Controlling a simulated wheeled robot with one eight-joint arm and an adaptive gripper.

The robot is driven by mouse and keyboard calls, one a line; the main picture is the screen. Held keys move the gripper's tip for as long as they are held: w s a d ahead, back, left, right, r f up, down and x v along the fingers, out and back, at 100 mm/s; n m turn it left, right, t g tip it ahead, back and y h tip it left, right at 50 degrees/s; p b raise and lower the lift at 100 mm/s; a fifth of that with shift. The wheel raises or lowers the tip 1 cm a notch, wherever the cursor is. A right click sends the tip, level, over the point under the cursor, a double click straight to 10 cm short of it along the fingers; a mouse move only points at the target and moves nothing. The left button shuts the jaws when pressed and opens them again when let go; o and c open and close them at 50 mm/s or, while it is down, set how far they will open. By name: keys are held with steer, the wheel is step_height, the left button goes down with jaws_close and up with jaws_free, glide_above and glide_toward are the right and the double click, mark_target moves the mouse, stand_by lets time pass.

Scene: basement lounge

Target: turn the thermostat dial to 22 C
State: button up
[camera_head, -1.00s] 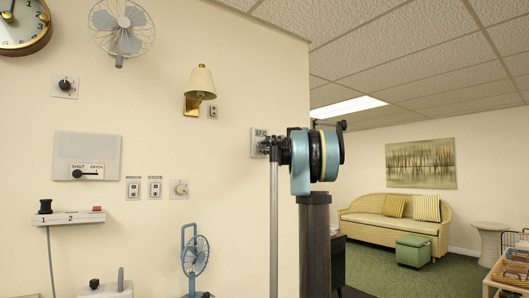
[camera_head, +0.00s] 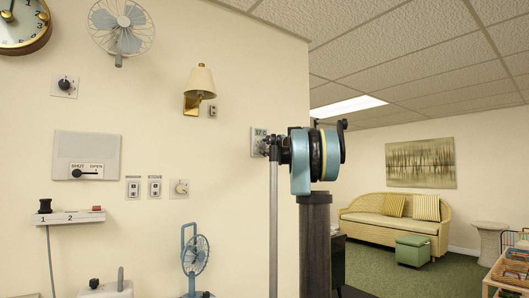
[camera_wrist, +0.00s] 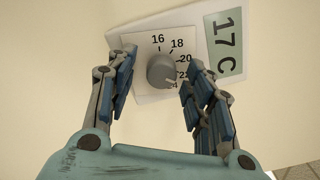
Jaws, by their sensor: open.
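The thermostat dial (camera_wrist: 161,70) is a round grey knob on a white plate, with 16, 18 and 20 marked around it. Marks lower on the scale are partly hidden by the right finger, and I cannot clearly read where the knob points. A greenish display (camera_wrist: 225,43) beside it reads 17 C. My gripper (camera_wrist: 162,60) is open, with one finger on each side of the knob and visible gaps between. In the head view, the thermostat (camera_head: 256,136) is on the wall near the corner, mostly hidden behind my arm.
Other wall fittings are left of the thermostat: a lamp (camera_head: 200,84), a dark knob (camera_head: 65,86), a pale knob (camera_head: 181,187) and a shut/open lever panel (camera_head: 87,150). A blue fan (camera_head: 194,255) stands below. The wall around the thermostat is mostly bare.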

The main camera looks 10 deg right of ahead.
steer(key=v, duration=1.1)
steer(key=shift+s+f, duration=0.15)
steer(key=s+a+f+n+g, duration=0.3)
steer(key=s+a+f+n, duration=0.15)
steer(key=s+f, duration=0.4)
steer(key=s+a+f+n+g, duration=0.25)
steer(key=s+a+f, duration=0.3)
steer(key=f, duration=0.55)
steer(key=s+a+f+n+g, duration=0.3)
steer(key=s+a+f+n, duration=0.1)
steer(key=s+f, duration=0.5)
steer(key=s+d+f+n+g+h, duration=0.1)
steer(key=s+d+f+n+h, duration=0.1)
steer(key=s+f, duration=0.7)
steer(key=s+d+f+n+g+h, duration=0.2)
steer(key=s+f, duration=0.7)
steer(key=f, duration=0.5)
steer(key=s+d+f+n+g+h, duration=0.2)
steer(key=s+f+n+h, duration=0.1)
steer(key=s+f, duration=0.6)
step_height(320, 180, down, 4)
steer(key=shift+d+r+n+h, duration=0.25)
steer(key=shift+d+n+h, duration=0.15)
steer(key=shift+h, duration=0.2)
steer(key=c, duration=0.4)
steer(key=shift+o, duration=0.2)
steer(key=shift+a, duration=0.1)
